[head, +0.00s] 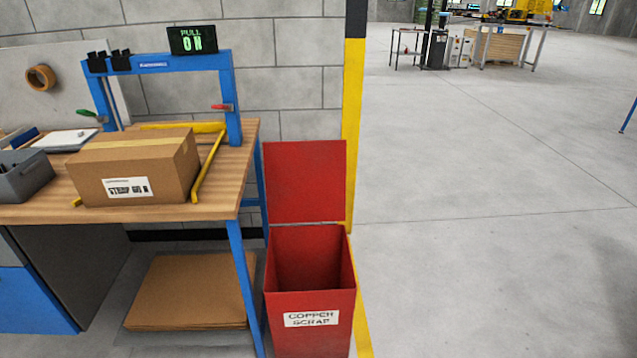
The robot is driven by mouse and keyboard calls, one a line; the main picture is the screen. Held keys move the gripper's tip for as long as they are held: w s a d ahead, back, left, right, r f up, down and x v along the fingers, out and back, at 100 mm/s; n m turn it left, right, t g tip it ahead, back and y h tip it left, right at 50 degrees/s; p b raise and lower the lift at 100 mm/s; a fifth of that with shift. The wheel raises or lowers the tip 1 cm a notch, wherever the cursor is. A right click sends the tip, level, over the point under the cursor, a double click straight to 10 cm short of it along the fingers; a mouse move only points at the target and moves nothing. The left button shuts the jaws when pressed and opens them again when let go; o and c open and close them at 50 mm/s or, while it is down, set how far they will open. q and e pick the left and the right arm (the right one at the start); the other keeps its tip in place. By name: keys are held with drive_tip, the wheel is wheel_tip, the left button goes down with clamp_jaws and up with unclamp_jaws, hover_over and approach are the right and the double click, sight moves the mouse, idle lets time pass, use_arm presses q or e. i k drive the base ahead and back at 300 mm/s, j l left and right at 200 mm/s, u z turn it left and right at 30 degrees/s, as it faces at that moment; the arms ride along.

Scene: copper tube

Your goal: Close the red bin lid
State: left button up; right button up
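A red bin (311,335) labelled "COPPER SCRAP" stands on the floor to the right of the workbench. Its red lid (305,181) is open and stands upright at the back edge, near the wall. The inside of the bin looks empty as far as I can see, but its bottom is hidden. Neither of my grippers is in the head view.
A wooden workbench (226,187) with a blue frame stands left of the bin, holding a cardboard box (135,165) and a grey tray (22,178). Flat cardboard (190,290) lies below it. A yellow-and-black post (353,120) rises behind the bin. The floor to the right is clear.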

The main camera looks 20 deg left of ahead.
sight(305, 180)
drive_tip(key=i+l+z, duration=0.1)
drive_tip(key=z, duration=1.15)
drive_tip(key=i+z, duration=0.15)
drive_tip(key=i, duration=1.15)
drive_tip(key=i+u, duration=0.45)
drive_tip(key=i+l+u, duration=0.15)
drive_tip(key=i+u, duration=0.35)
drive_tip(key=i+j+u, duration=0.1)
drive_tip(key=i+u, duration=0.25)
drive_tip(key=i, duration=0.25)
drive_tip(key=i+l+u, duration=0.1)
drive_tip(key=i+u, duration=0.3)
drive_tip(key=i, duration=1.55)
drive_tip(key=i+j+z, duration=0.1)
drive_tip(key=i, duration=1.25)
drive_tip(key=i+u, duration=0.4)
drive_tip(key=i+l+u, duration=0.35)
drive_tip(key=j+u, duration=0.15)
drive_tip(key=u, duration=1.35)
